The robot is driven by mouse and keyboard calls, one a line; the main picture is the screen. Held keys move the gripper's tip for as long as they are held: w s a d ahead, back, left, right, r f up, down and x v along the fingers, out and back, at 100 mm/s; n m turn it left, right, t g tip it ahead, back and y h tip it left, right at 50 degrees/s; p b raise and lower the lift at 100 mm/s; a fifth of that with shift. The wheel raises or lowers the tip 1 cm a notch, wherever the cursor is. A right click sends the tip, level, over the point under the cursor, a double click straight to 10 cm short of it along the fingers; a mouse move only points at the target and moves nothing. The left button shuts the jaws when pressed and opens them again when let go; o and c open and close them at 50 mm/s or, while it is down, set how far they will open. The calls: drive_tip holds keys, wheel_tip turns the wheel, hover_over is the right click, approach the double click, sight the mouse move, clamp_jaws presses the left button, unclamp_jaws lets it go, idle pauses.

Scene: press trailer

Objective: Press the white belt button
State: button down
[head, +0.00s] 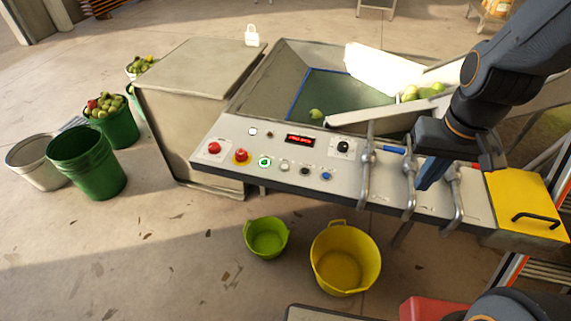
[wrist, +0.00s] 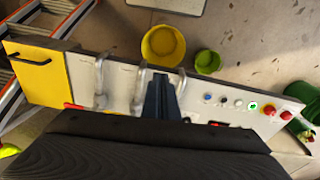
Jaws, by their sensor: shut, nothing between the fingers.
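The white button (head: 285,167) sits in the front row of the control panel (head: 225,133), between a lit green button and a black one. It also shows in the wrist view (wrist: 238,104), small, to the right of my gripper. My gripper (head: 425,185) is shut and empty, pointing down over the right part of the panel among the metal rails. It is well to the right of the white button in the head view and apart from it. In the wrist view the shut fingers (wrist: 157,84) hang near a rail.
Bent metal rails (head: 365,180) stand up along the panel between my gripper and the buttons. A green button (head: 264,161), a black button (head: 305,171), a blue button (head: 326,175) and a red mushroom button (head: 241,155) are close by. Yellow bucket (head: 345,260) stands below.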

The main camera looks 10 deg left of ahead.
drive_tip(key=w+a+f+n+h+b, duration=0.1)
drive_tip(key=w+a+f+n+h, duration=0.25)
drive_tip(key=w+a+n, duration=0.4)
drive_tip(key=n+t+b, duration=0.2)
drive_tip(key=n+t, duration=0.5)
drive_tip(key=n, duration=0.7)
hover_over(284, 167)
wheel_tip(284, 167, down, 4)
drive_tip(key=shift+s+a+r+h, duration=0.15)
drive_tip(key=shift+s+a+h, duration=0.2)
drive_tip(key=shift+s+h, duration=0.1)
drive_tip(key=shift+f+b, duration=2.8)
drive_tip(key=shift+f, duration=1.65)
drive_tip(key=shift+f+b, duration=0.4)
drive_tip(key=shift+b, duration=0.05)
